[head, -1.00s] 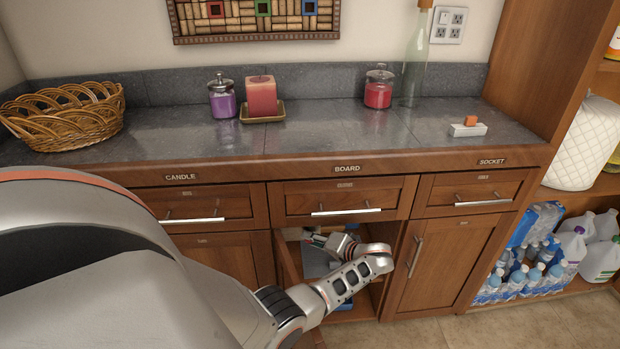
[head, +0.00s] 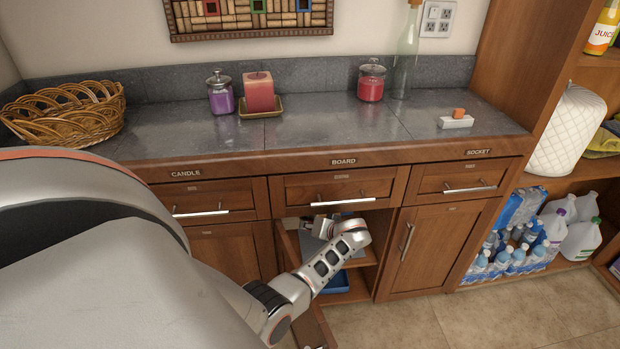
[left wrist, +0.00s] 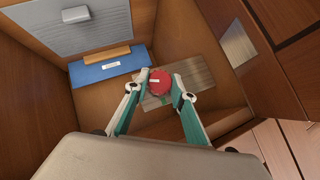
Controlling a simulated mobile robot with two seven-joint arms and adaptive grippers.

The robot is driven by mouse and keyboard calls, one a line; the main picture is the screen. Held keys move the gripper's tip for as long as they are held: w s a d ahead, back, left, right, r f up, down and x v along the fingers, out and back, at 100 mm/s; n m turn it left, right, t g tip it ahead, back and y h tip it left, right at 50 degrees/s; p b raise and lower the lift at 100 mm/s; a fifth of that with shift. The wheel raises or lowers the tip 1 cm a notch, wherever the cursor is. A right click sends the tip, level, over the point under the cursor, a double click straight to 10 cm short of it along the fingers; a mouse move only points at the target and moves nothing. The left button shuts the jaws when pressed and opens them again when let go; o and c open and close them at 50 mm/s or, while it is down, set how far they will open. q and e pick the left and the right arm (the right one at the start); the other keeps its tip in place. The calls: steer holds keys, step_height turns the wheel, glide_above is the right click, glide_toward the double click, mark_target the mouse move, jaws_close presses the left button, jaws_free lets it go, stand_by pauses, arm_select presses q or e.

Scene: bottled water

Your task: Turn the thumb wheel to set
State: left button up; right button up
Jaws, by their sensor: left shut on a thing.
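The thumb wheel appears as a round red knob (left wrist: 153,87) with a small pale mark, in front of a metal plate in the left wrist view. My left gripper (left wrist: 161,80) has its two green-and-white fingers on either side of the red knob and is shut on it. In the head view my left arm reaches into the open cabinet below the BOARD drawer (head: 300,195). The gripper is mostly hidden there behind my wrist, and the knob cannot be made out. My right gripper is in neither view.
In the left wrist view a blue block (left wrist: 95,72) with a white label lies below a grey panel (left wrist: 98,35). Wooden cabinet walls stand close around. In the head view an open cabinet door (head: 291,250) is beside my forearm. The floor (head: 400,325) at right is clear.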

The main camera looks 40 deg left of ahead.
arm_select(q)
steer(key=o, duration=1.1)
steer(key=v, duration=0.7)
steer(key=shift+d+r, duration=0.15)
steer(key=shift+d, duration=0.05)
steer(key=shift+s, duration=0.1)
